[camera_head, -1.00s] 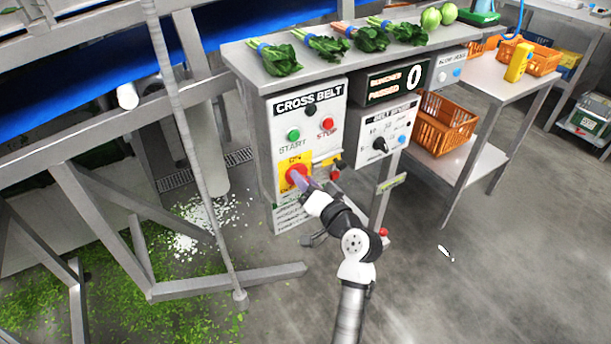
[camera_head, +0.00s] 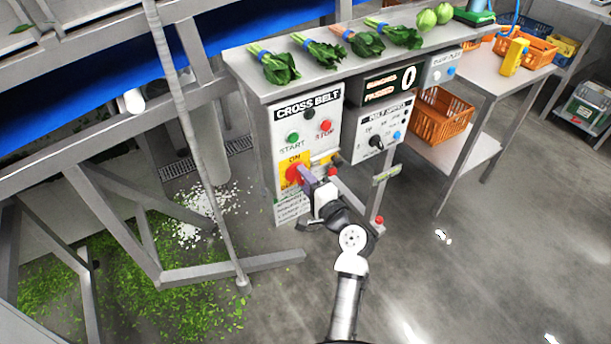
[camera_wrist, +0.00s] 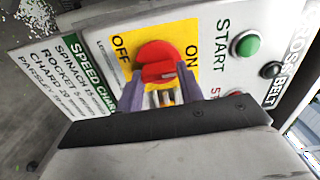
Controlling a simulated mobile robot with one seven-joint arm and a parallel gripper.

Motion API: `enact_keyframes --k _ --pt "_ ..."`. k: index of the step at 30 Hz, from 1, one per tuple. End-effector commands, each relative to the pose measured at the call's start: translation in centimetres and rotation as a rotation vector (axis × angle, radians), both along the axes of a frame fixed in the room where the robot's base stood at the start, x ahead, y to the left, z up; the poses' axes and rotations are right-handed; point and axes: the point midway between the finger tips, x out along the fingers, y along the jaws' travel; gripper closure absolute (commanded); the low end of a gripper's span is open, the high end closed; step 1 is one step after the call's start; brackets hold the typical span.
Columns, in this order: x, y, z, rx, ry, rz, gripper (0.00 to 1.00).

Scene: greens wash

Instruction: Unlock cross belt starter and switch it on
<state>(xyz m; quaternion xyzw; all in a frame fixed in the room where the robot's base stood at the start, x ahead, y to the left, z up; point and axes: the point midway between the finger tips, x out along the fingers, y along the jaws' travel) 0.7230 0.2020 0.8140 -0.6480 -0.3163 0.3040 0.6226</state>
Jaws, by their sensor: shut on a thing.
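The cross belt starter (camera_head: 306,140) is a white panel under the bench with a green START button (camera_head: 293,137), a red STOP button (camera_head: 326,126) and a black knob. Low on it, a red rotary switch (camera_head: 293,174) sits on a yellow plate marked ON and OFF. In the wrist view the red switch (camera_wrist: 157,62) lies between those two words. My gripper (camera_wrist: 159,82) has its purple fingers closed on either side of the switch handle. A small red item, perhaps a padlock (camera_head: 333,172), is right of the plate. Its details are too small to tell.
A second control box (camera_head: 383,132) with a black dial stands right of the starter, below a counter display (camera_head: 390,83) reading 0. Bunched greens lie on the bench top (camera_head: 300,78). A grey conveyor frame stands left. Open floor (camera_head: 480,260) lies right.

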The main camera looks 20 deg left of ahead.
Motion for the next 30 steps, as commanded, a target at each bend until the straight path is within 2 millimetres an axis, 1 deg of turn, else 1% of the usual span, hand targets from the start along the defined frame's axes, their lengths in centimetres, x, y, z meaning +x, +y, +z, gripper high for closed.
enact_keyframes --k 7,20,21,25,30 --pt "0.0 -0.04 -0.04 0.03 0.04 -0.001 0.86" --pt "0.0 -0.04 -0.08 0.036 0.046 -0.001 0.85" --pt "0.0 -0.04 -0.08 0.036 0.046 -0.001 0.58" --pt "0.01 -0.03 -0.07 0.035 0.045 0.0 0.41" --pt "0.0 -0.02 -0.05 0.034 0.044 0.0 0.41"
